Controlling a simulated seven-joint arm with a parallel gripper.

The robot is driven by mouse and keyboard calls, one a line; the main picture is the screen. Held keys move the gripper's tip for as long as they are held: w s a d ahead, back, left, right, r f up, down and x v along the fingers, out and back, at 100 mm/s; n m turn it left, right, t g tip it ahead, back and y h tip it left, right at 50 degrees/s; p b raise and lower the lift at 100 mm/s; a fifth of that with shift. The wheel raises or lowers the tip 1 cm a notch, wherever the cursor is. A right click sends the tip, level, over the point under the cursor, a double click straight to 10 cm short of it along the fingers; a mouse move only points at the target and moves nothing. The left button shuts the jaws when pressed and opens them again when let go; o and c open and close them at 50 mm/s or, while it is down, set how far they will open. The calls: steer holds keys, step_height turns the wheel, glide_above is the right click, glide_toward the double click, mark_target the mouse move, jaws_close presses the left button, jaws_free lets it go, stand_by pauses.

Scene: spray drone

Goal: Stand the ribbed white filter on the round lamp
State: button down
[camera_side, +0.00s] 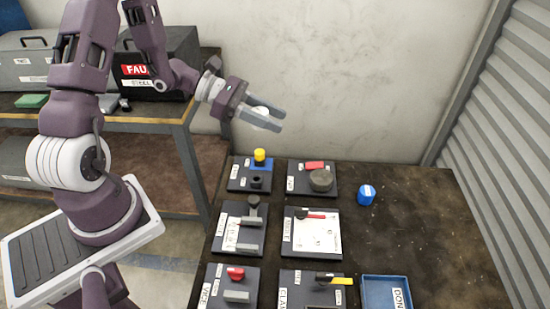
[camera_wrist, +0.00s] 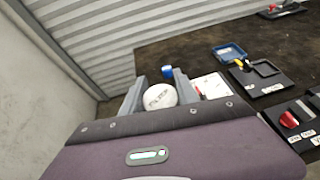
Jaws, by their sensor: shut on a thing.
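My gripper (camera_side: 275,119) is raised in the air above and behind the back of the work table, tilted, with its fingers toward the right. It is shut on the white filter (camera_wrist: 159,96), which shows as a round white face with dark lettering between the fingers (camera_wrist: 158,80). In the side view only a small white part of the filter (camera_side: 260,111) shows; its ribs cannot be made out. A dark grey round thing (camera_side: 321,180), possibly the round lamp, sits on a black panel at the table's back, below and right of my gripper, well apart from the filter.
A blue labelled cylinder (camera_side: 366,194) stands right of the back panel. A yellow-topped part (camera_side: 259,155) stands at the back left. Several panels with knobs and levers fill the table's left half. A blue tray (camera_side: 387,279) is at the front. The table's right side is clear.

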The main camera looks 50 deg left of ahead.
steer(key=m+g+h, duration=0.1)
steer(key=m+g, duration=0.1)
glide_above(331, 179)
step_height(331, 179, down, 8)
steer(key=shift+d+f, duration=0.15)
steer(key=shift+f, duration=3.2)
steer(key=shift+f, duration=0.5)
steer(key=c, duration=0.8)
jaws_free()
steer(key=shift+c, duration=0.2)
